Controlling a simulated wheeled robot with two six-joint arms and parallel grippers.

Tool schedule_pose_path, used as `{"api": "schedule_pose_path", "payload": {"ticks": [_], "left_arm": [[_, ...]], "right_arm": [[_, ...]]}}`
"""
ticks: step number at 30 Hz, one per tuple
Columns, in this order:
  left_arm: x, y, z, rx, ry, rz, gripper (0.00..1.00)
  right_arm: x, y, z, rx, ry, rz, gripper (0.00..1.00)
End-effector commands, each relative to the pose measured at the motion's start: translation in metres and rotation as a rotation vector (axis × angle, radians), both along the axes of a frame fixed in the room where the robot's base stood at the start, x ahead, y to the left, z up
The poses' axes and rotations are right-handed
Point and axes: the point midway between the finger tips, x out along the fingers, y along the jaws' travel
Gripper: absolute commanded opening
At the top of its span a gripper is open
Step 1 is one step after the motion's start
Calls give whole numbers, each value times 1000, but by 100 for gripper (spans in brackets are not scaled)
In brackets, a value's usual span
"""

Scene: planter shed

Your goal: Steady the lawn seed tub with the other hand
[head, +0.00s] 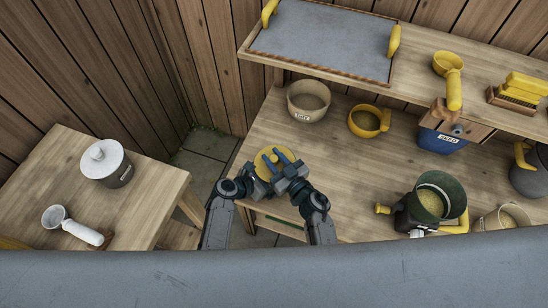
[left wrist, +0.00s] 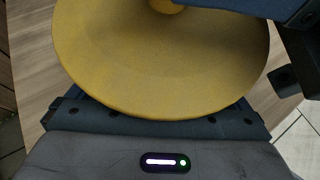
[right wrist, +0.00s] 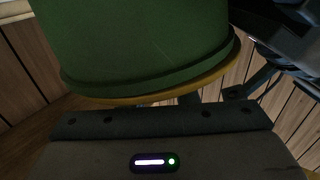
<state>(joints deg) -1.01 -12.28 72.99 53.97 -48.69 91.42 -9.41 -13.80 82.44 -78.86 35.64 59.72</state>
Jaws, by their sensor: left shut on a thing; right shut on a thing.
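A round tub with a yellow lid (head: 262,170) is between my two grippers at the table's front left edge. In the left wrist view the lid (left wrist: 150,75) fills the upper half, with its yellow knob (left wrist: 167,5) at the top. In the right wrist view the tub's green body (right wrist: 140,40) shows with the yellow rim against its lip. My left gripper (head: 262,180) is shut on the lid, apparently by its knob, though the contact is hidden. My right gripper (head: 279,161) is shut on the tub; its contact is mostly hidden.
A raised shelf (head: 420,90) runs behind. A left side table (head: 120,215) holds a white-lidded pot (head: 118,176) and a scoop (head: 57,217).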

Motion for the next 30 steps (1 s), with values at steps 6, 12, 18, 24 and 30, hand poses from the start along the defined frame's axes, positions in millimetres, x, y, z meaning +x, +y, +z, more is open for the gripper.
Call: {"api": "schedule_pose_path", "payload": {"ticks": [6,12,18,24,30], "left_arm": [[5,-2,4,-5,-11,3,72],[6,-2,4,-4,-12,3,100],[6,-2,4,-4,-12,4,100],[-2,10,12,-4,-13,5,100],[-25,39,30,-3,-12,2,100]], "right_arm": [[-6,2,-9,-1,17,6,6],[-6,3,-9,0,17,6,6],[-6,3,-9,0,17,7,6],[-6,2,-9,-1,17,6,7],[-5,1,-8,-5,16,3,6]]}}
